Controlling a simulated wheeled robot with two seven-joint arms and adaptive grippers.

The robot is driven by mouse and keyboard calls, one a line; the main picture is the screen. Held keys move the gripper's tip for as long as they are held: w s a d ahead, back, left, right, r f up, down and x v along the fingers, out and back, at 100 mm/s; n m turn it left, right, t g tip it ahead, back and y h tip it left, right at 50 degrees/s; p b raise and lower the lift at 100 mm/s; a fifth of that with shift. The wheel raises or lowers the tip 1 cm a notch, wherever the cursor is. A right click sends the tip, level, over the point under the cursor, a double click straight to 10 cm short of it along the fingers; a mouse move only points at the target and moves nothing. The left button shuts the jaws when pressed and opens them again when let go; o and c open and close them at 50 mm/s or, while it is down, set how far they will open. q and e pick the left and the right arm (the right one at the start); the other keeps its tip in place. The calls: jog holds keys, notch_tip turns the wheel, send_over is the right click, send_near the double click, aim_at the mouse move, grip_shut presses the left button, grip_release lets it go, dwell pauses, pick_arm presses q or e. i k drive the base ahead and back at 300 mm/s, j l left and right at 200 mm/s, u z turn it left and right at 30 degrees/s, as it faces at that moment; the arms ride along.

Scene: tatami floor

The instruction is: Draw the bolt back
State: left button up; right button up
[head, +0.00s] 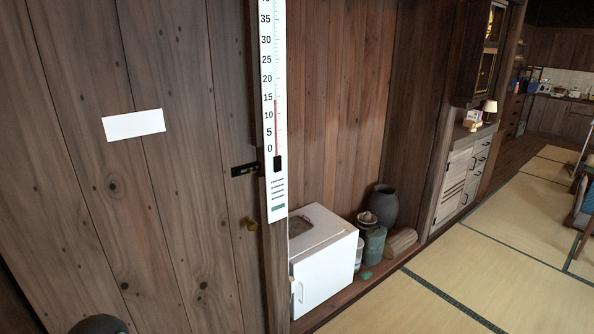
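A small black bolt (243,170) is mounted on the right edge of a tall brown wooden door (185,215) in the head view. It lies roughly level and reaches toward the door post at its right. Whether its end sits inside a keeper is too small and dark to tell. A brass-coloured knob (251,223) sits on the door below the bolt. Neither of my grippers is in view, and nothing is touching the bolt.
A white thermometer board (279,190) hangs on the post just right of the bolt. A small white fridge-like box (325,270), a dark jar (383,206) and canisters (375,243) stand on a low wooden ledge. Open tatami floor (500,245) lies to the right.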

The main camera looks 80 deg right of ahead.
aim_at(250, 170)
jog(key=z, duration=2.45)
